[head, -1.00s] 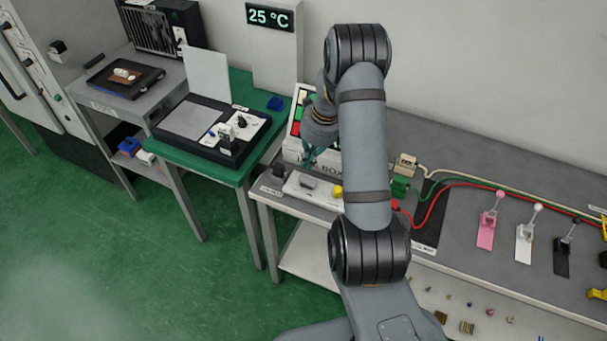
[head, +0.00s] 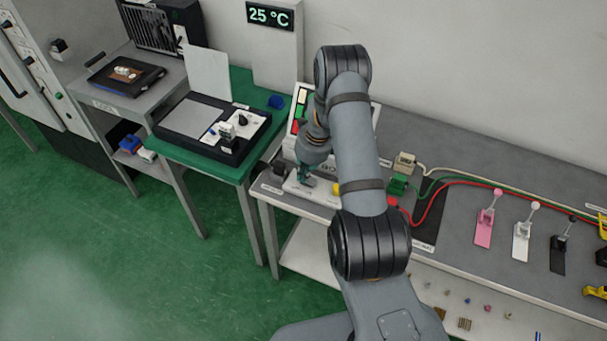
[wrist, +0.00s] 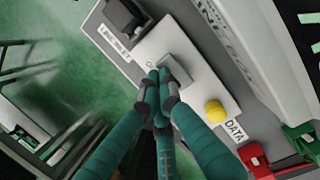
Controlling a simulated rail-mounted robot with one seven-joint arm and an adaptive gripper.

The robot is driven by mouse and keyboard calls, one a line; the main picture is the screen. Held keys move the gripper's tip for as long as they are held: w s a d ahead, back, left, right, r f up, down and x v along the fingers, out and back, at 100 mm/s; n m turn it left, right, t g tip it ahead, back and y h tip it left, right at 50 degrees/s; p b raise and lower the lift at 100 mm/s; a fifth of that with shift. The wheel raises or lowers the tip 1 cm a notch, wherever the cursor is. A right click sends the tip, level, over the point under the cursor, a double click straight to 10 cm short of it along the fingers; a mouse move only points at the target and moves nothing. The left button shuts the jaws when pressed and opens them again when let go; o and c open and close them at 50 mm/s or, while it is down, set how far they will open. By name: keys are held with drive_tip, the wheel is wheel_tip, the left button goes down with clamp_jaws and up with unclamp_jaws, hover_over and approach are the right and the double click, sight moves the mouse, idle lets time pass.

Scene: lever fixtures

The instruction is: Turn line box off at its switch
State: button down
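The line box (head: 300,92) is a pale box with a lettered front at the back left of the bench, partly hidden by my arm. Its lettered edge also shows in the wrist view (wrist: 235,35). In front of it lies a white switch plate (head: 325,197) with a grey rocker switch (wrist: 178,70) and a yellow round knob (wrist: 215,111). My gripper (head: 304,178) is low over this plate. In the wrist view its teal fingers (wrist: 162,84) come together at the rocker's near edge, with nothing seen between them. They partly cover the rocker; I cannot tell whether they touch it.
A dark block (wrist: 124,14) sits at one end of the plate. A red connector (wrist: 258,160) and a green one (head: 397,185) with cables lie to the right. Pink, white and black levers (head: 523,243) stand farther right. A green table (head: 240,165) is at left.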

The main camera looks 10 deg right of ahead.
drive_tip(key=shift+w+a+f+b, duration=0.15)
drive_tip(key=shift+a+f+b, duration=0.1)
drive_tip(key=shift+f+b, duration=0.35)
drive_tip(key=shift+a+r+p, duration=0.1)
drive_tip(key=shift+r+p, duration=0.1)
drive_tip(key=shift+p, duration=0.1)
drive_tip(key=shift+s+d+f, duration=0.1)
drive_tip(key=shift+s+d, duration=0.1)
drive_tip(key=shift+d, duration=0.1)
drive_tip(key=shift+s+d+b, duration=0.3)
drive_tip(key=shift+s+d, duration=0.15)
drive_tip(key=shift+r, duration=0.25)
